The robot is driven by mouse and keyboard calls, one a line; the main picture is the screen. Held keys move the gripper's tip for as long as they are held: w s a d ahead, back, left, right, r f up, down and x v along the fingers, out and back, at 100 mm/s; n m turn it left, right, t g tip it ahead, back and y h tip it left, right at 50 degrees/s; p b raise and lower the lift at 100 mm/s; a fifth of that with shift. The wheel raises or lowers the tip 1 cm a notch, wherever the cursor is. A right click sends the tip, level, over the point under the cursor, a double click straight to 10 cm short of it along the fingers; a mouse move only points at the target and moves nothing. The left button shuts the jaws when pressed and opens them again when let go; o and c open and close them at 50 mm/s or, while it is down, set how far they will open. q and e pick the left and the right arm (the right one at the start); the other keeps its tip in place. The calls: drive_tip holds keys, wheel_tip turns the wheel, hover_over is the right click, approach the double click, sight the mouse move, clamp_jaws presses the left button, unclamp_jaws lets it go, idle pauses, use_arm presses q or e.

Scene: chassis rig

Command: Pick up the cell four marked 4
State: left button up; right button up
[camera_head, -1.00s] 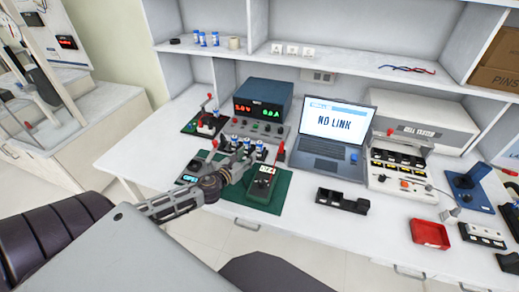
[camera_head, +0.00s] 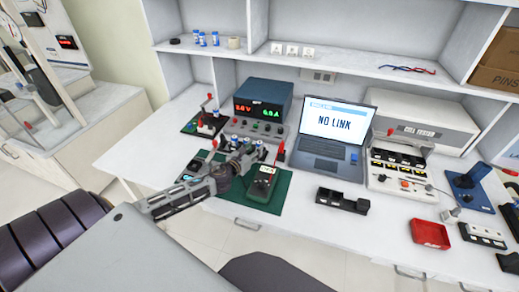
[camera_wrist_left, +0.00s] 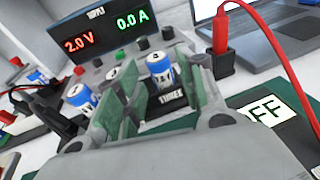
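Several blue-and-white cells with white tops stand in a row (camera_head: 234,141) in front of the power supply. In the left wrist view a cell (camera_wrist_left: 160,73) stands upright behind a label reading THREE, and a second cell (camera_wrist_left: 79,96) stands to the left. My left gripper (camera_head: 247,158) is at the near side of the row. In the left wrist view its green-padded fingers (camera_wrist_left: 157,78) are apart, with the THREE-label cell showing between them. My right gripper is not in view.
The power supply (camera_head: 262,103) stands behind the cells. A green meter (camera_head: 262,183) lies on a green mat (camera_head: 277,200) close to my left gripper. A red plug and cable (camera_wrist_left: 220,35) rise at the right in the wrist view. A laptop (camera_head: 333,137) stands to the right.

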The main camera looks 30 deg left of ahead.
sight(258, 145)
use_arm(q)
drive_tip(key=shift+w, duration=0.3)
drive_tip(key=shift+w+f, duration=0.1)
drive_tip(key=shift+w, duration=0.05)
drive_tip(key=shift+w+a, duration=0.1)
drive_tip(key=shift+w, duration=0.5)
drive_tip(key=shift+w+a+f, duration=0.1)
drive_tip(key=shift+w+f, duration=0.05)
drive_tip(key=shift+w, duration=0.45)
drive_tip(key=shift+w+a+f, duration=0.1)
drive_tip(key=shift+w, duration=0.45)
drive_tip(key=shift+w+f, duration=0.1)
drive_tip(key=shift+w, duration=0.35)
drive_tip(key=shift+w+f, duration=0.1)
drive_tip(key=shift+w, duration=0.1)
drive_tip(key=shift+c, duration=0.5)
drive_tip(key=c, duration=0.7)
clamp_jaws()
drive_tip(key=shift+r+p, duration=0.35)
drive_tip(key=shift+r, duration=1)
wheel_tip(258, 145, up, 3)
drive_tip(key=shift+p, duration=0.4)
wheel_tip(258, 145, up, 3)
drive_tip(key=shift+f+p, duration=0.1)
drive_tip(key=shift+p, duration=0.2)
drive_tip(key=shift+r, duration=0.8)
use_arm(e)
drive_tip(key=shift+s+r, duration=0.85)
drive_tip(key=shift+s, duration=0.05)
